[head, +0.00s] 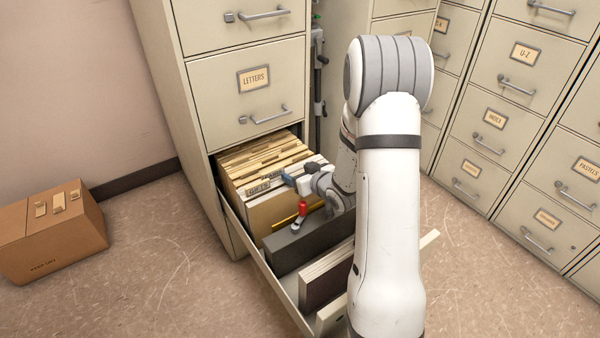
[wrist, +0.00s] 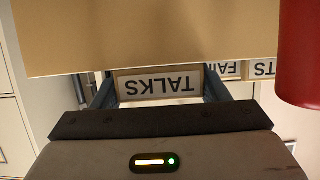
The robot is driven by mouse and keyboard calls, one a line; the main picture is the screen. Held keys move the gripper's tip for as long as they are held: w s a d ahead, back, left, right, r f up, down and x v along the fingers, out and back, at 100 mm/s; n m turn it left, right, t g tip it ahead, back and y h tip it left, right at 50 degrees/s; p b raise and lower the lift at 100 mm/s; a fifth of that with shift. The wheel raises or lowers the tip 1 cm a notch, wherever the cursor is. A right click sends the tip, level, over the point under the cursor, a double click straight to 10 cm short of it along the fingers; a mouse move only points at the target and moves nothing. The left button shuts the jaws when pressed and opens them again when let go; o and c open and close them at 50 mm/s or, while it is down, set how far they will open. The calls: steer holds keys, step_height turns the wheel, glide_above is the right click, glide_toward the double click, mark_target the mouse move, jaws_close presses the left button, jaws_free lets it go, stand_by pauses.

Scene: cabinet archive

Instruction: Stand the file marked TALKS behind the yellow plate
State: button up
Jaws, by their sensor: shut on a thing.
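The file marked TALKS (wrist: 158,86) shows in the wrist view as a framed label, upside down, between the two fingers of my gripper (wrist: 160,78). My gripper is shut on it. In the head view my gripper (head: 292,181) is low in the open drawer, among the front files; the held file is mostly hidden there by my arm. A tan board (wrist: 150,35) covers the upper wrist view; it also shows in the head view (head: 268,216). I cannot make out a yellow plate for certain in either view.
Other labelled files (head: 262,160) stand packed behind in the drawer (head: 262,262). A dark grey block (head: 300,247) with a red knob (head: 303,207) stands in front, then a dark brown binder (head: 322,283). A cardboard box (head: 50,235) is on the floor at left. Cabinets (head: 500,110) line the right.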

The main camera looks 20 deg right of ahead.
steer(key=shift+f, duration=0.1)
stand_by(0.3)
steer(key=o, duration=1.2)
steer(key=shift+o, duration=0.9)
steer(key=shift+s+f, duration=0.1)
steer(key=shift+o, duration=0.2)
steer(key=shift+s, duration=0.1)
steer(key=p+v, duration=0.1)
steer(key=v, duration=0.5)
steer(key=shift+s+r, duration=0.25)
steer(key=shift+r, duration=0.05)
steer(key=shift+d, duration=0.1)
